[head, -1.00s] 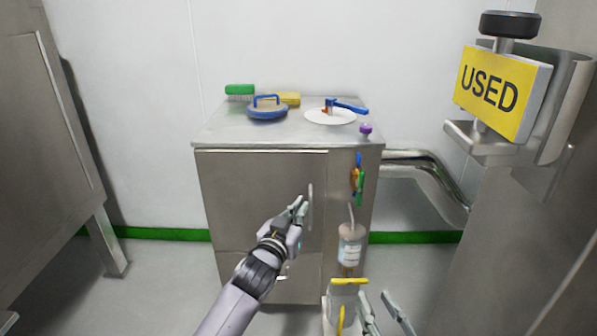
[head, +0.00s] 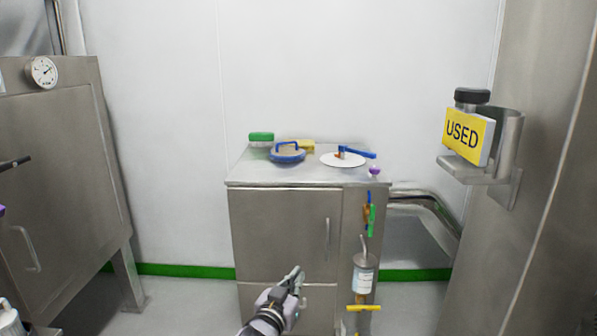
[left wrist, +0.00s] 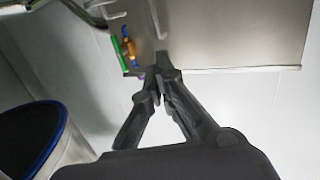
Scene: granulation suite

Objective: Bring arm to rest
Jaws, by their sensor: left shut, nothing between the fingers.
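My left gripper (head: 293,279) is at the lower middle of the head view, in front of the steel cabinet (head: 280,225). Its fingers are together and hold nothing. In the left wrist view its fingertips (left wrist: 161,72) meet with nothing between them, and the cabinet's steel face (left wrist: 230,40) is behind them. I cannot tell the exact gap to the cabinet. Only the hand and a short piece of the left arm show. My right gripper is not in view.
On the cabinet top stand a green brush (head: 261,138), a blue-handled disc (head: 287,154) and a white disc (head: 342,160). A bottle (head: 363,275) hangs at its right side. A yellow USED sign (head: 467,135) sits in a bracket at right. A steel unit (head: 70,180) stands left.

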